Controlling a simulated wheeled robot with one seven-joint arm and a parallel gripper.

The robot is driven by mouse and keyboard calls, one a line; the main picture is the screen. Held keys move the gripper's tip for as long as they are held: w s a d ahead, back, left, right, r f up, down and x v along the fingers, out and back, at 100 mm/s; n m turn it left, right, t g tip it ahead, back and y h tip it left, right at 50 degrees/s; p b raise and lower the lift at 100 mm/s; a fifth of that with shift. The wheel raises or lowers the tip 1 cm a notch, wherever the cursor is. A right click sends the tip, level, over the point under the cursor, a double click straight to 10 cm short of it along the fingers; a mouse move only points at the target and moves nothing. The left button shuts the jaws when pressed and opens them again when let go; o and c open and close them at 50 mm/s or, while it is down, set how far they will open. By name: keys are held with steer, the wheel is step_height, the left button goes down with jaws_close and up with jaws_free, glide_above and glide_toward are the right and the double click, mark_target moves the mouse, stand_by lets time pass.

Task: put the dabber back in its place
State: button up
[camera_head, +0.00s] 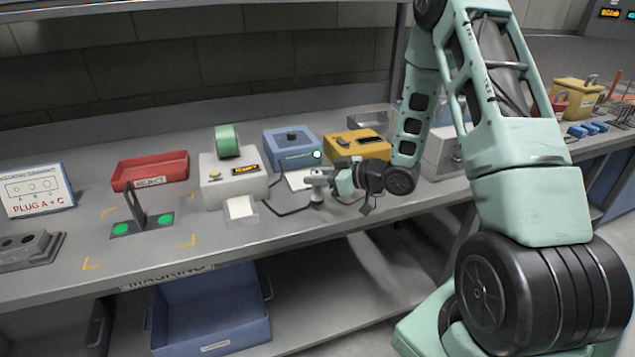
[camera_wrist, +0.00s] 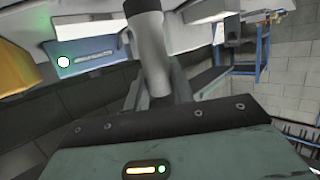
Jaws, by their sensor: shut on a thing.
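The dabber (camera_wrist: 152,55) looks like a grey cylinder with a dark end in the wrist view. My gripper (camera_wrist: 164,88) is shut around it, and the dark end is cut off by the top edge of the picture. In the head view my gripper (camera_head: 336,182) reaches left over the front part of the bench, in front of the blue box. The dabber is small and pale there (camera_head: 317,187), at the gripper's tip, roughly upright. I cannot tell whether its lower end touches the bench. A grey block (camera_head: 28,250) with round dark openings stands at the far left.
A red tray (camera_head: 150,172) and a pad with green dots (camera_head: 142,226) are further left. Bench inside the yellow corner marks is partly bare.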

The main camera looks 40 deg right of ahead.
steer(key=shift+f, duration=0.8)
steer(key=shift+f, duration=0.15)
steer(key=o, duration=0.8)
steer(key=shift+r, duration=0.25)
steer(key=b+v, duration=0.1)
steer(key=v, duration=1.1)
